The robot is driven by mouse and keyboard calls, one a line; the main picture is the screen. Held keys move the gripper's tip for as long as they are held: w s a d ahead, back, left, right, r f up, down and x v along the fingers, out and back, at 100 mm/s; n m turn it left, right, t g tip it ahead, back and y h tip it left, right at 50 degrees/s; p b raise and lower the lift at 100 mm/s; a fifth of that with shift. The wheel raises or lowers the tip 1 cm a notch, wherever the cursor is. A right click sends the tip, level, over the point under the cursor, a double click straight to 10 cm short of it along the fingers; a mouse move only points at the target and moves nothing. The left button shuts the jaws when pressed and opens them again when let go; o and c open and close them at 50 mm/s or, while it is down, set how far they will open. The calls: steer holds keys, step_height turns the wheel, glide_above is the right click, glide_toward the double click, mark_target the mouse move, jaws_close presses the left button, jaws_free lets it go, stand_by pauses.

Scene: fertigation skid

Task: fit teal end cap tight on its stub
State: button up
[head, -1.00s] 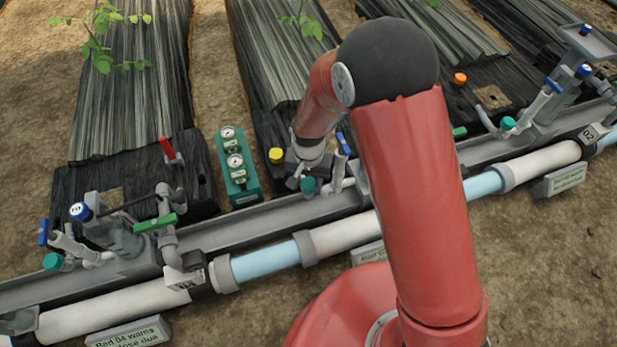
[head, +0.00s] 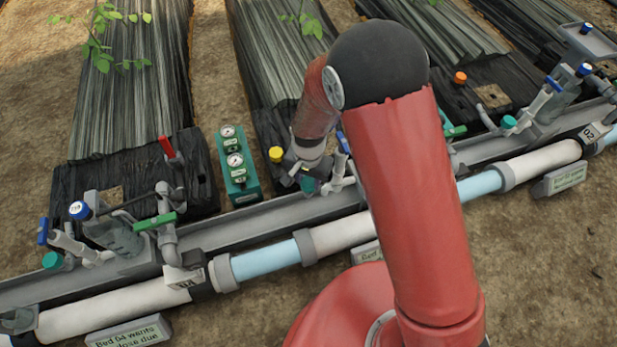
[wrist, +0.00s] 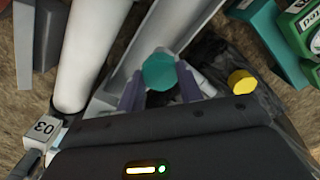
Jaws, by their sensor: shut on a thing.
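The teal end cap (wrist: 160,72) is between the two fingers of my gripper (wrist: 159,84) in the wrist view, and the gripper is shut on it. It also shows as a small teal spot below my wrist in the head view (head: 308,185), by the pale pipe fittings of the middle station. The cap hides the stub end, so I cannot tell how far the cap is seated or whether it sits straight. My own wrist hides part of this station in the head view.
A yellow cap (wrist: 241,82) is close to the right of my gripper. The green gauge block (head: 238,170) stands left of the station. The grey channel (head: 262,228) and white pipe (head: 342,233) run along the front. Other stations have similar teal caps (head: 53,260).

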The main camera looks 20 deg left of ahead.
steer(key=shift+f+m, duration=0.1)
steer(key=shift+m, duration=0.5)
steer(key=shift+c, duration=0.3)
steer(key=shift+o, duration=0.7)
steer(key=c, duration=0.4)
steer(key=m+p, duration=0.1)
steer(key=m, duration=0.3)
steer(key=shift+r+p, duration=0.2)
steer(key=shift+p, duration=0.2)
steer(key=shift+c, duration=0.2)
steer(key=shift+f+m, duration=0.2)
steer(key=shift+m, duration=0.7)
